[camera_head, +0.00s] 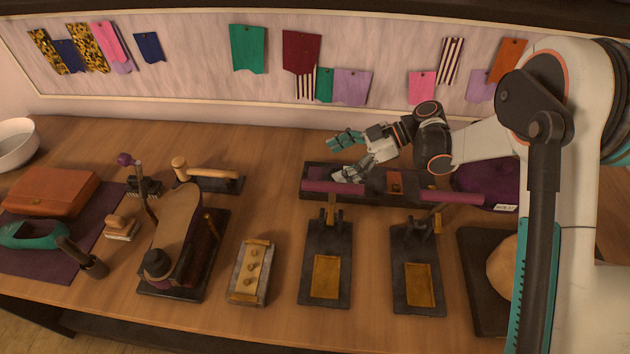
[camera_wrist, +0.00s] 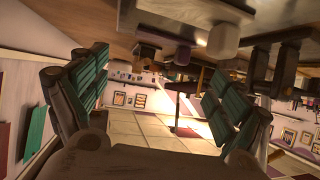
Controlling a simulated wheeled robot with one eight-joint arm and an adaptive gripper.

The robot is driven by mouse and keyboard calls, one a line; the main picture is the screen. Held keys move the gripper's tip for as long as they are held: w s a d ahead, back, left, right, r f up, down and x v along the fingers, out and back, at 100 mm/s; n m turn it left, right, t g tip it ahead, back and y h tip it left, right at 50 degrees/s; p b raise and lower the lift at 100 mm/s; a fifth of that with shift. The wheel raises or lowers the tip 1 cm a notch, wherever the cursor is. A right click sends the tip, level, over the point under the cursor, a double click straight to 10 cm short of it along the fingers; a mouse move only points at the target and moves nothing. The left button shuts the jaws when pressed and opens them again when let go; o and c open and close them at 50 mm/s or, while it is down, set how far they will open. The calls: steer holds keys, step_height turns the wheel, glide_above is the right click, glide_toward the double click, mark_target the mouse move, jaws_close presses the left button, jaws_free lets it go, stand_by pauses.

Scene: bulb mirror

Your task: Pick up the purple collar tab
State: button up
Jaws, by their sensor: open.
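My gripper (camera_head: 347,158) is open above the long dark tray (camera_head: 378,198) at the back middle of the bench, its fingers pointing left. In the wrist view its two teal-padded fingers (camera_wrist: 158,72) stand wide apart with nothing between them. Purple pieces lie along the tray: a left strip (camera_head: 333,187) just below my gripper and a right strip (camera_head: 452,197). I cannot tell for sure which purple piece is the collar tab. A larger purple piece (camera_head: 488,180) sits at the tray's right end, partly hidden by my arm.
Two dark stands with brass plates (camera_head: 326,277) (camera_head: 418,285) are in front of the tray. A shoe-shaped form (camera_head: 177,225), a block with knobs (camera_head: 250,272) and a brown case (camera_head: 52,191) stand left. Coloured swatches (camera_head: 301,52) hang behind. Bare wood lies left of the tray.

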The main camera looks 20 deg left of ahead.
mark_target(320, 177)
steer(key=b+x, duration=0.2)
steer(key=x, duration=0.3)
steer(key=shift+f, duration=0.15)
steer(key=c, duration=1)
